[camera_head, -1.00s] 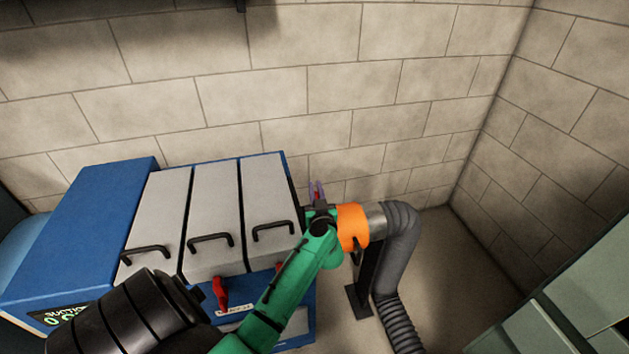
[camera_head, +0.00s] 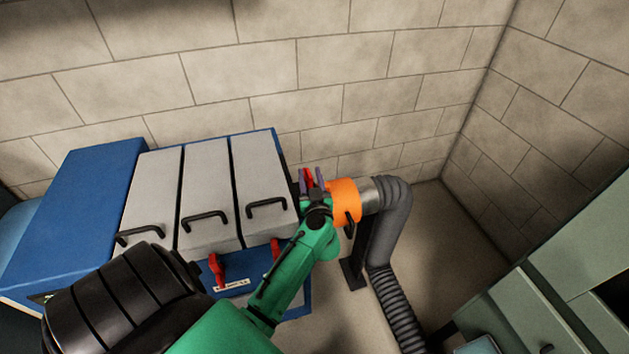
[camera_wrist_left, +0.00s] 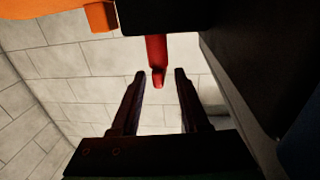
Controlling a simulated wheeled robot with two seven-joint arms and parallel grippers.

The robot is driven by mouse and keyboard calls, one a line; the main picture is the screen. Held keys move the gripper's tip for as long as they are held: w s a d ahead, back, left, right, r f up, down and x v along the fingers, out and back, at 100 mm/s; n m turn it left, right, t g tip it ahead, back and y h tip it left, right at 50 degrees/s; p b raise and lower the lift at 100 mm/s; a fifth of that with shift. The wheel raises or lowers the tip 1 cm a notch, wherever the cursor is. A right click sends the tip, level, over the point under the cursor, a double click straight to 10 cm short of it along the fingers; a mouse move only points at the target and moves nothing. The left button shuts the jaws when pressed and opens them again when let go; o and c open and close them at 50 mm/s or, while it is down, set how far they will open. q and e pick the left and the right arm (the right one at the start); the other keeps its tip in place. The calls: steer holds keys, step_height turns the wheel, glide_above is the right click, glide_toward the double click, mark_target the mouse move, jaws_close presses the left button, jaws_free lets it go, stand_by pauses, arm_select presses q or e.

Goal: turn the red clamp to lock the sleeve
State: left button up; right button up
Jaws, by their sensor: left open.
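The red clamp (camera_head: 308,175) shows as a small red piece by the fingertips of my left gripper (camera_head: 313,181), at the right end of the blue cabinet. In the left wrist view, the red clamp handle (camera_wrist_left: 157,60) hangs down from a dark part. Its lower tip lies between the two open fingertips in the picture, with gaps on both sides. I cannot tell how deep it sits between them. The orange sleeve (camera_head: 344,198) is just right of the gripper, beside the grey duct end. Its edge also shows in the left wrist view (camera_wrist_left: 60,8). My right gripper is not in view.
The blue cabinet (camera_head: 85,205) has grey doors with black handles and two other red levers (camera_head: 217,270) on its front. A grey hose (camera_head: 395,230) bends down to the floor on the right. Green drawers (camera_head: 535,310) stand at lower right. Block walls close the back.

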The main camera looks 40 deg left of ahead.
arm_select(q)
steer(key=v, duration=1)
steer(key=shift+s, duration=0.1)
